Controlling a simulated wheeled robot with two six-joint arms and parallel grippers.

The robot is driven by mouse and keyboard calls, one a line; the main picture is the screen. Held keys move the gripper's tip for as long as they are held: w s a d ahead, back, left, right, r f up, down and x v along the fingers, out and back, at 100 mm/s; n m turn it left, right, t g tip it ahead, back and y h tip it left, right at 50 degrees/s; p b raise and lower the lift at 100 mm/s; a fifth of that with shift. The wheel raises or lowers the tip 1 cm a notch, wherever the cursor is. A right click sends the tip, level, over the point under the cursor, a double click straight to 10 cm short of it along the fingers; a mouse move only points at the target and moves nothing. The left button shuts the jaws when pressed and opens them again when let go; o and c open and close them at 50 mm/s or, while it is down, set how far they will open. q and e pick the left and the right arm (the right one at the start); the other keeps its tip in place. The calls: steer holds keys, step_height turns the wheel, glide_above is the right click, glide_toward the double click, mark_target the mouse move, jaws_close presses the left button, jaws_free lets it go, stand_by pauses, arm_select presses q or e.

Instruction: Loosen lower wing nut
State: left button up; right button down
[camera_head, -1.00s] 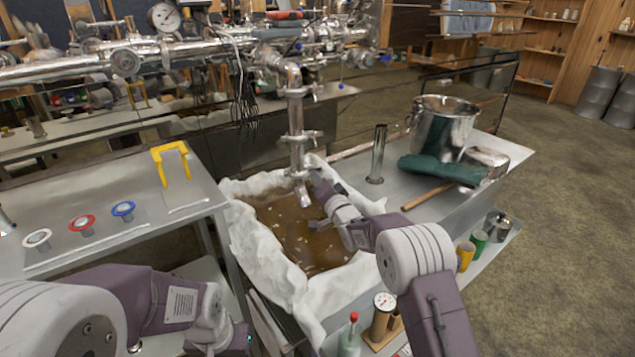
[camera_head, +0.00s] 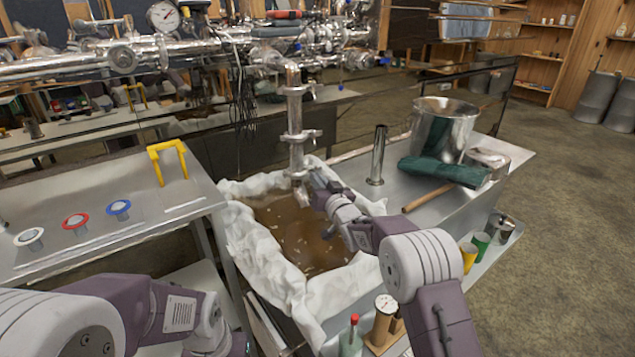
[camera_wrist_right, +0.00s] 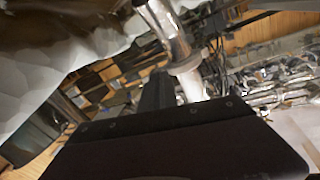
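A shiny vertical pipe (camera_head: 295,110) hangs from the overhead pipework over a cloth-lined basin. It carries clamp fittings, one at mid-height (camera_head: 302,136) and a lower one (camera_head: 298,173) near its bottom end. The lower wing nut cannot be made out separately. My right gripper (camera_head: 317,181) is at the right side of the lower clamp, very close to it; contact cannot be told. In the right wrist view, the pipe and a clamp collar (camera_wrist_right: 184,64) show just beyond the dark gripper body, which hides its fingertips.
The basin holds brown liquid (camera_head: 297,235) inside a white cloth (camera_head: 255,245). A steel pot (camera_head: 445,125), green cloth (camera_head: 443,171) and upright metal tube (camera_head: 378,155) stand on the right counter. A yellow handle (camera_head: 168,150) and several coloured-rim fittings are on the left table.

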stand_by(0.3)
steer(key=c, duration=1.9)
jaws_free()
steer(key=shift+s+d, duration=0.1)
steer(key=v, duration=0.8)
steer(key=shift+s, duration=0.4)
steer(key=shift+d, duration=0.15)
